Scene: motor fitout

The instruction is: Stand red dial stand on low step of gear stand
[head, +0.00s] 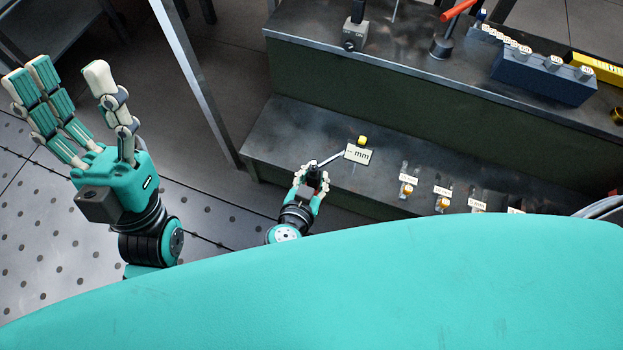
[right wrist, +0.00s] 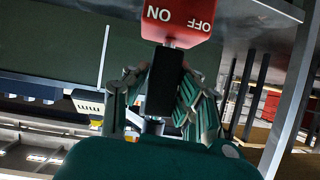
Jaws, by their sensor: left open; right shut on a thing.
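My right gripper (head: 312,176) is shut on the black post (right wrist: 164,82) of the red dial stand. The stand's red base (right wrist: 180,20), marked ON and OFF, shows at the top of the right wrist view; I cannot pick it out in the head view. The gear stand has a dark low step (head: 290,128) and a higher step (head: 400,50) behind it. In the head view the right gripper is at the low step's front edge; whether the stand touches the step is unclear. My left gripper (head: 68,72) is open and empty, over the floor at left.
An "mm" card (head: 358,154) with a yellow block (head: 362,140) is right of the right gripper. Several labelled small parts (head: 407,188) line the low step further right. A blue block (head: 540,76) and a red-handled tool (head: 443,45) are on the higher step. The low step's left is clear.

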